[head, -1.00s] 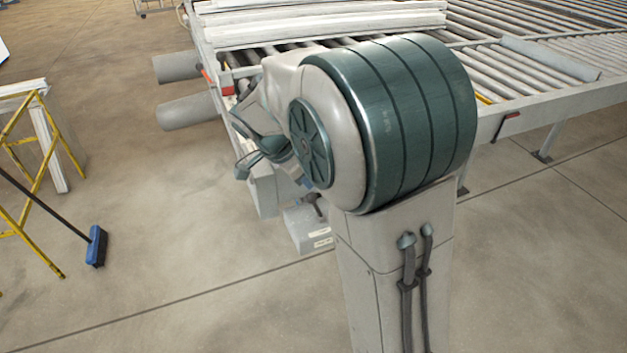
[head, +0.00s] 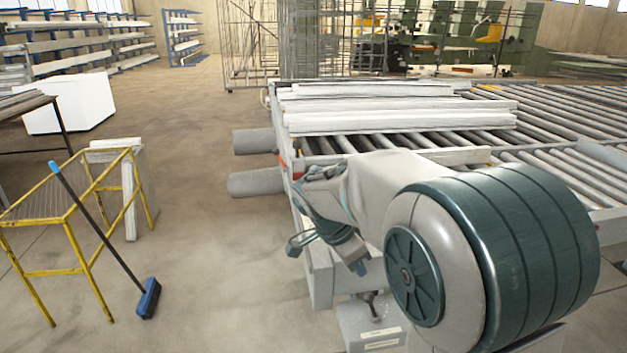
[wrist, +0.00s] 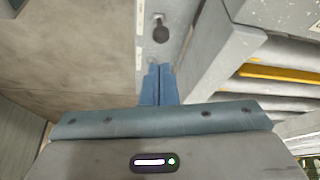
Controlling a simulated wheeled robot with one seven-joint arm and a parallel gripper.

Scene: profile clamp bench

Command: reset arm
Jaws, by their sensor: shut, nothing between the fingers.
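My gripper (wrist: 159,72) shows in the wrist view with its two blue fingers side by side, shut and empty. A dark knob or handle (wrist: 160,31) on a light grey face lies beyond the fingertips, and the fingers look apart from it. In the head view my arm reaches away beside the near left corner of the roller table.
The roller table (head: 575,165) carries white profiles (head: 400,121) at its back left. A yellow stand (head: 60,272) and a blue-headed broom (head: 148,298) are at the left. Two grey cylinders (head: 255,183) jut out left of the table. The floor between is clear.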

